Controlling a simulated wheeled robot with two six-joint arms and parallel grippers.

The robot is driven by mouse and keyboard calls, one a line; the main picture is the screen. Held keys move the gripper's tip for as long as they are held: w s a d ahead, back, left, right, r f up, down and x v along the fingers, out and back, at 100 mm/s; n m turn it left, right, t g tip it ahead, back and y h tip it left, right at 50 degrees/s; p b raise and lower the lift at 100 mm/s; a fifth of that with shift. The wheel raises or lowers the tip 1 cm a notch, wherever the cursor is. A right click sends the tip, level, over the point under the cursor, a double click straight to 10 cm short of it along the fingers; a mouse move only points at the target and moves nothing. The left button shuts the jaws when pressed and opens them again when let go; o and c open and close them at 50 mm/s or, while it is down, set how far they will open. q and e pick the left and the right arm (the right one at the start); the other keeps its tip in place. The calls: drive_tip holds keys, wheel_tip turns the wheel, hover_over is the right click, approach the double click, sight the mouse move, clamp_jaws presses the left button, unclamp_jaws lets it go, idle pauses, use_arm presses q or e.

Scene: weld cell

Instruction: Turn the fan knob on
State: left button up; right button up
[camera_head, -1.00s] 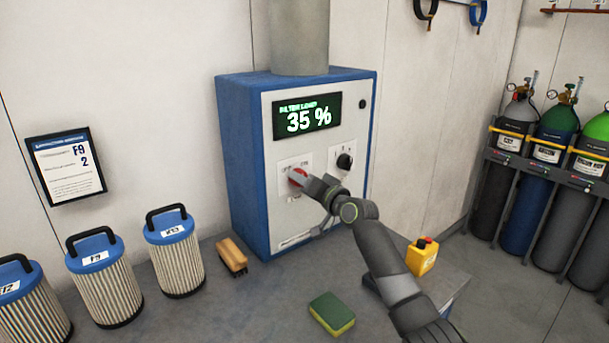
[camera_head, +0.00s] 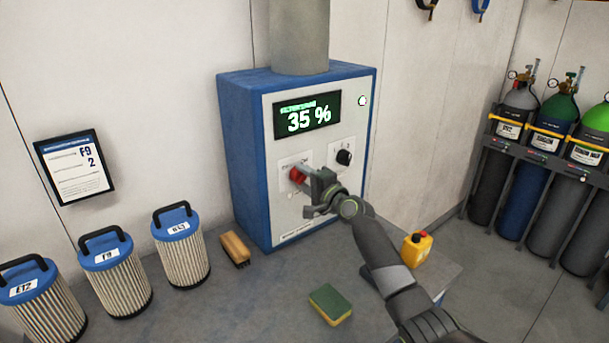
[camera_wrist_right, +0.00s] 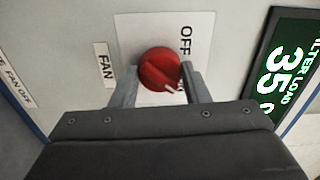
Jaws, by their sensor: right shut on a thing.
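The red fan knob (camera_head: 297,175) sits on the white front panel of the blue extraction cabinet (camera_head: 243,160). In the right wrist view the red knob (camera_wrist_right: 160,69) lies between my fingers, beside a FAN label (camera_wrist_right: 104,65) and the word OFF (camera_wrist_right: 186,40). A white mark shows on the knob's lower right edge. My right gripper (camera_wrist_right: 158,76) is shut on the knob, a finger on each side; it also shows in the head view (camera_head: 306,181). A small indicator lamp (camera_head: 362,100) glows pale green-white. My left gripper is not in view.
A black knob (camera_head: 345,157) is close right of my gripper. The display (camera_head: 307,114) reads 35 %. Gas cylinders (camera_head: 545,165) are at right.

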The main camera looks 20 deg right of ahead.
drive_tip(key=shift+m, duration=0.4)
drive_tip(key=o, duration=1)
drive_tip(key=shift+s, duration=0.1)
drive_tip(key=v, duration=1.7)
drive_tip(key=shift+d, duration=0.1)
